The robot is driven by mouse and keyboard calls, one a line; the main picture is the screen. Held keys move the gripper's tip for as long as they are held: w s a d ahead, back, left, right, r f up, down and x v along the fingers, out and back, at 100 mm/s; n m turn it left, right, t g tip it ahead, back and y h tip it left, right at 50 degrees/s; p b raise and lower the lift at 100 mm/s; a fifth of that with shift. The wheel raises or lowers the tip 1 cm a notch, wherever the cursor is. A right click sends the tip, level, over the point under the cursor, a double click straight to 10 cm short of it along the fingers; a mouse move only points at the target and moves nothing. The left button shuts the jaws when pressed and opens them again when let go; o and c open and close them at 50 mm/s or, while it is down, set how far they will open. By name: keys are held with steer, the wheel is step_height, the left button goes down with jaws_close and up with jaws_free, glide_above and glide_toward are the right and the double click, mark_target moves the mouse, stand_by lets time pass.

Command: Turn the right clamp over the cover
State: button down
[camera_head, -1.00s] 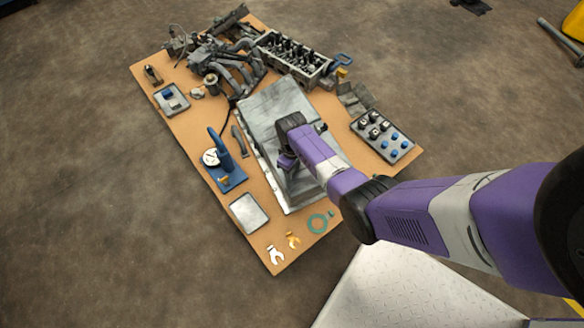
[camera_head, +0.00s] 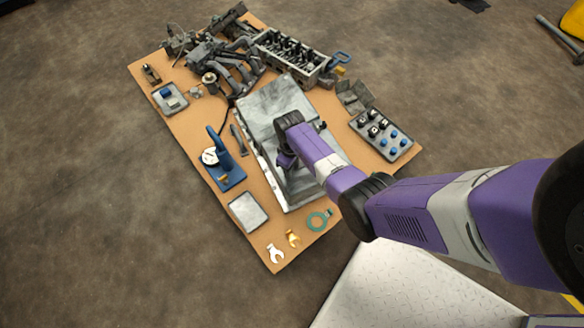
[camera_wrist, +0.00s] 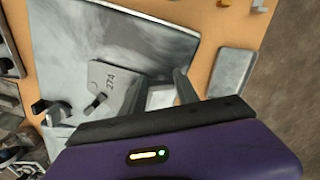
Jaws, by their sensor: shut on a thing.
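The cover, a grey plate marked 274 (camera_wrist: 112,82), lies on the large grey metal housing (camera_wrist: 75,30). The housing (camera_head: 268,108) also shows in the middle of the board in the head view. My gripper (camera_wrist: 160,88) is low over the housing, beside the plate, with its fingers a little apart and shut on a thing. This looks to be the right clamp, mostly hidden by the fingers; its angle cannot be told. A pale patch shows between the fingers. A dark small lever (camera_wrist: 97,104) sits at the plate's edge. In the head view my arm hides the cover.
A tray of black and blue caps (camera_head: 381,134) lies right of the housing. A blue stand with a dial (camera_head: 222,160) and an empty grey tray (camera_head: 247,212) are left. Engine parts (camera_head: 290,58) fill the back of the board.

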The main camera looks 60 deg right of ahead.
steer(key=shift+w+a+r, duration=0.1)
steer(key=shift+w+r, duration=0.15)
steer(key=shift+w, duration=0.65)
steer(key=c, duration=0.9)
jaws_free()
steer(key=shift+s+a+f, duration=0.1)
steer(key=shift+s+a, duration=0.05)
steer(key=shift+s, duration=0.25)
steer(key=r+p, duration=0.2)
steer(key=p, duration=0.1)
steer(key=r+p, duration=0.1)
steer(key=r, duration=0.1)
steer(key=shift+s+d+r, duration=0.1)
steer(key=shift+s+d, duration=0.15)
steer(key=shift+d, duration=0.05)
steer(key=shift+s+a+r+p, duration=0.1)
steer(key=shift+a+r+p, duration=0.05)
steer(key=shift+r+p, duration=1.05)
steer(key=shift+s+a+r+p, duration=0.1)
steer(key=shift+r+p, duration=0.9)
steer(key=shift+p, duration=0.3)
steer(key=shift+r, duration=0.1)
step_height(320, 180, up, 8)
steer(key=p, duration=0.3)
steer(key=shift+w+f, duration=0.1)
steer(key=shift+f, duration=0.1)
